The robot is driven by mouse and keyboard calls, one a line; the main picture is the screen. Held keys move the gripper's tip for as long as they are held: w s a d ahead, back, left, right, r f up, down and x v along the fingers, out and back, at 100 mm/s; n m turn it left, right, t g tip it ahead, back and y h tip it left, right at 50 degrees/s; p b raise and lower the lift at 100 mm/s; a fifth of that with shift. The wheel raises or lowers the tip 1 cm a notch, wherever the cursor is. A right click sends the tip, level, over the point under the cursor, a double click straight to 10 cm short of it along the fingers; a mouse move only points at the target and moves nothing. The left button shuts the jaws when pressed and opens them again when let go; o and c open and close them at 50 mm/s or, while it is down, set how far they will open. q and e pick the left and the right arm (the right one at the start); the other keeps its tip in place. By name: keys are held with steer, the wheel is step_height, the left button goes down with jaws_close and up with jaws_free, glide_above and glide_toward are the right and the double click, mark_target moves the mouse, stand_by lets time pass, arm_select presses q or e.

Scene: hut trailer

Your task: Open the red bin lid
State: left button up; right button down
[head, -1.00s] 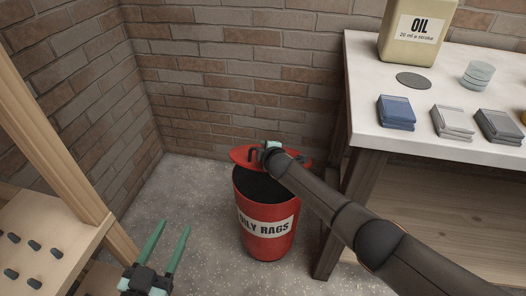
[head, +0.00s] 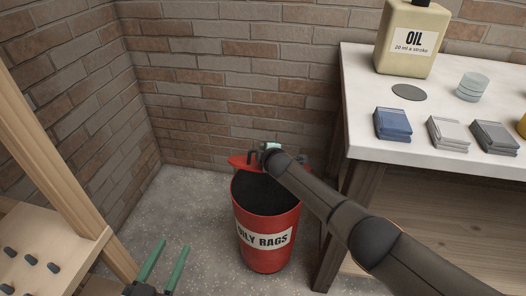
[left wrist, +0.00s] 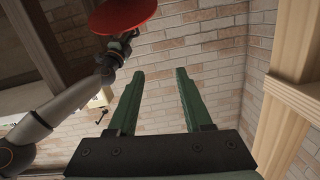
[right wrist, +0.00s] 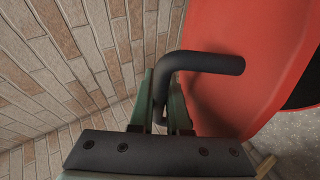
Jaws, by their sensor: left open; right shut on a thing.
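The red bin (head: 266,238) labelled OILY RAGS stands on the floor with its dark mouth uncovered. Its red lid (head: 239,161) is raised at the back rim, mostly hidden behind my right arm in the head view. The lid shows as a red disc in the left wrist view (left wrist: 122,14). My right gripper (head: 268,148) is shut on the lid's dark bent handle (right wrist: 205,62); the red lid (right wrist: 262,75) is close beside its fingers. My left gripper (head: 166,262) is open and empty, low and left of the bin; its two green fingers (left wrist: 160,75) are apart.
A wooden rack (head: 72,262) with pegs is at left. Brick walls (head: 225,75) meet behind the bin.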

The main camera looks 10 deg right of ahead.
steer(key=c, duration=0.9)
jaws_free()
arm_select(q)
steer(key=shift+f, duration=0.1)
arm_select(e)
steer(key=shift+s+r+p, duration=0.3)
steer(key=shift+s+p, duration=0.15)
steer(key=shift+p, duration=0.2)
steer(key=shift+s+d+r+p, duration=0.15)
steer(key=shift+s+r+p, duration=0.2)
steer(key=shift+s+p, duration=0.3)
steer(key=shift+s+r+p, duration=0.2)
steer(key=shift+r+p, duration=0.1)
steer(key=shift+p, duration=0.15)
arm_select(q)
steer(key=s+d+f+n+g+y+p, duration=0.1)
steer(key=s+f+g+p, duration=0.3)
steer(key=s+f+g, duration=0.3)
step_height(320, 180, down, 4)
steer(key=shift+s+r+n, duration=0.2)
steer(key=shift+s+n, duration=0.05)
steer(key=shift+n, duration=0.15)
arm_select(e)
steer(key=v, duration=0.9)
steer(key=shift+s+d+f, duration=0.1)
steer(key=shift+s+d, duration=0.05)
steer(key=shift+s, duration=0.05)
